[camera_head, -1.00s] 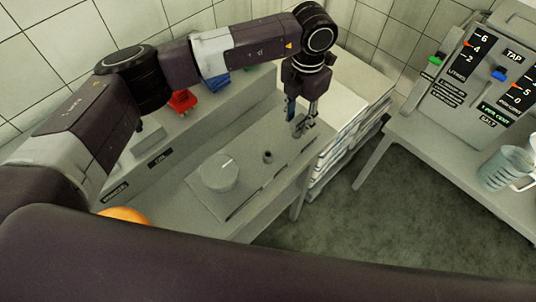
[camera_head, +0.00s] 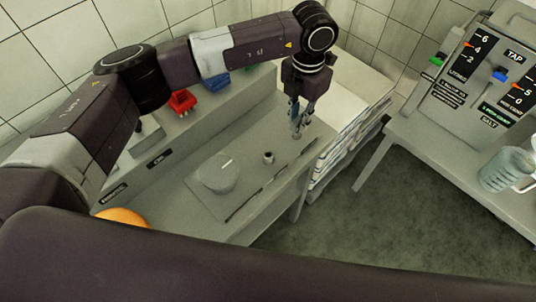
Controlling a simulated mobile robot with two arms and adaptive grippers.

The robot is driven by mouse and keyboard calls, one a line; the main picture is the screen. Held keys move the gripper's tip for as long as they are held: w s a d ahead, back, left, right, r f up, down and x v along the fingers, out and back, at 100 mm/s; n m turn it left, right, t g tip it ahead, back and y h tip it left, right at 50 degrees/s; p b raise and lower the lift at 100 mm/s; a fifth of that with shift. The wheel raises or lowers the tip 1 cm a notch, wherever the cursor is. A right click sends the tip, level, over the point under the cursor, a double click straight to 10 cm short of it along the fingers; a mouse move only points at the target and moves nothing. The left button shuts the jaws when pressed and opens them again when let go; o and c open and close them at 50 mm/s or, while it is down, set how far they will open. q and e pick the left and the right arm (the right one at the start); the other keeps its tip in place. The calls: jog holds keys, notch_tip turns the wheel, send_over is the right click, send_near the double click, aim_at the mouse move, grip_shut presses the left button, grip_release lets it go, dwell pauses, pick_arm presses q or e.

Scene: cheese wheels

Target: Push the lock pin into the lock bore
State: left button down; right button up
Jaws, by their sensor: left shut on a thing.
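My left gripper (camera_head: 298,126) points down over the far right end of the grey bench. It is shut on a small grey piece that looks like the lock pin; the fingers hide most of it. A short upright grey cylinder with a dark top (camera_head: 268,157) stands on the bench to the left of the gripper, apart from it. I cannot tell whether this is the lock bore. A wide grey round block with a white mark (camera_head: 217,173) sits further left. My right gripper is not in view.
Red (camera_head: 182,101) and blue (camera_head: 217,82) blocks stand on the raised back ledge. Thin dark rod-like shapes (camera_head: 262,181) run along the bench front. A white stack (camera_head: 347,140) stands to the right. A second table holds a dial panel and a jug (camera_head: 506,168).

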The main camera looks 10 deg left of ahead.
aim_at(299, 119)
pick_arm(q)
jog(key=shift+r, duration=0.15)
jog(key=shift+r+p, duration=0.45)
jog(key=shift+r, duration=0.45)
jog(key=shift+r+p, duration=0.7)
jog(key=shift+r, duration=0.9)
jog(key=shift+r, duration=0.1)
jog(key=shift+r, duration=0.1)
jog(key=shift+r+p, duration=0.35)
jog(key=shift+r, duration=1.05)
jog(key=shift+a, duration=0.1)
